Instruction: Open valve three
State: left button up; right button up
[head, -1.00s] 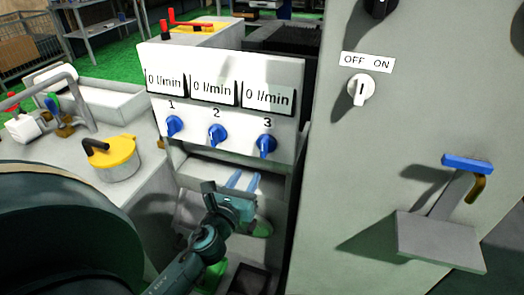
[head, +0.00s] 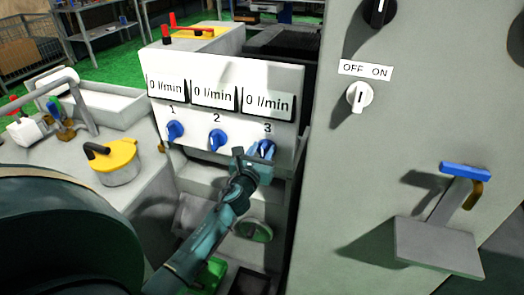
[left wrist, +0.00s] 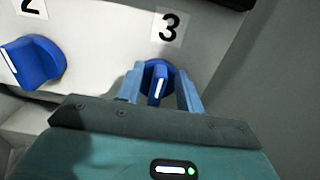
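Valve three is a blue knob (head: 267,147) under the number 3 on the white panel (head: 230,115). Its display above reads 0 l/min. My left gripper (head: 262,150) is at this knob. In the left wrist view the two light-blue fingers of the left gripper (left wrist: 161,92) stand apart on either side of the valve three knob (left wrist: 158,75). A gap seems to show between the fingers and the knob's handle, whose white mark points nearly straight up and down. My right gripper is not in view.
Valve two (head: 217,140) and valve one (head: 174,131) are blue knobs to the left on the same panel. A grey cabinet (head: 400,150) with an OFF/ON switch (head: 360,97) stands close on the right. A yellow-lidded pot (head: 116,163) is at the left.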

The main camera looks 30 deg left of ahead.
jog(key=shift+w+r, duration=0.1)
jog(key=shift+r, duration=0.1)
pick_arm(q)
jog(key=shift+c, duration=0.7)
grip_shut()
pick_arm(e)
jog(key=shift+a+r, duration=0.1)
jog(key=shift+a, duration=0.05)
